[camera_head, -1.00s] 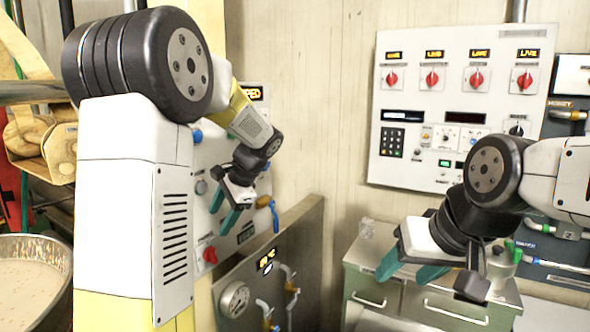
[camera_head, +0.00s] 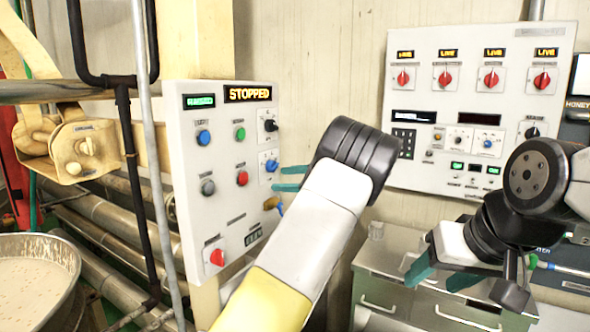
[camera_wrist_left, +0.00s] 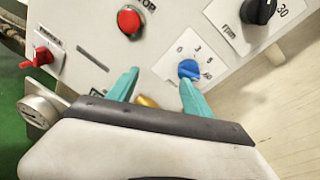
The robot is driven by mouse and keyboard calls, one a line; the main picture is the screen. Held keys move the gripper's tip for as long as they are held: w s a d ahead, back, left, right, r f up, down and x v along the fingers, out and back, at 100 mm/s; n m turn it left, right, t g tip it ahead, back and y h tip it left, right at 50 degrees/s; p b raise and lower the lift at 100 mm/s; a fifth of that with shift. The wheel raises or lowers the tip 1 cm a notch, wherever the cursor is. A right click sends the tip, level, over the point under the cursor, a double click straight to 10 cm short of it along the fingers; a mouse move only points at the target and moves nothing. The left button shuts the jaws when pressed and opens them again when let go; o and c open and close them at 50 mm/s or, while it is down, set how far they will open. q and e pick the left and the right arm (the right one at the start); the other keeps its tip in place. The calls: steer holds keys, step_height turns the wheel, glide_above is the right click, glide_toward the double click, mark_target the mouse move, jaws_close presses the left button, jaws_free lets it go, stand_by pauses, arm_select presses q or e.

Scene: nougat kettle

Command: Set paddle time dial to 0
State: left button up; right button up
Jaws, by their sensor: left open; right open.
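The control panel (camera_head: 222,200) faces me at left centre. A blue dial (camera_head: 270,165) with a numbered scale is on its right edge, below a black dial (camera_head: 270,125). In the left wrist view the blue dial (camera_wrist_left: 189,69) shows beside the tip of one finger, with the black dial (camera_wrist_left: 258,10) at upper right. The left wrist view shows both fingers (camera_wrist_left: 157,80) apart and empty. My right gripper (camera_head: 438,274) is open and empty.
The panel carries a red button (camera_head: 242,178), a red switch (camera_head: 216,257) and a STOPPED display (camera_head: 248,93). A second control panel (camera_head: 440,90) hangs on the back wall. A metal cabinet (camera_head: 390,290) stands below it. A kettle (camera_head: 35,280) is at lower left.

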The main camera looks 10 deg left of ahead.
mark_target(273, 167)
arm_select(q)
steer(key=w+d+r+m+t+y, duration=0.1)
steer(key=w+d+r+m+t, duration=0.1)
steer(key=w+d, duration=0.15)
steer(key=x, duration=0.6)
steer(key=shift+a+f, duration=0.15)
steer(key=shift+a, duration=0.3)
steer(key=shift+s, duration=0.1)
jaws_close()
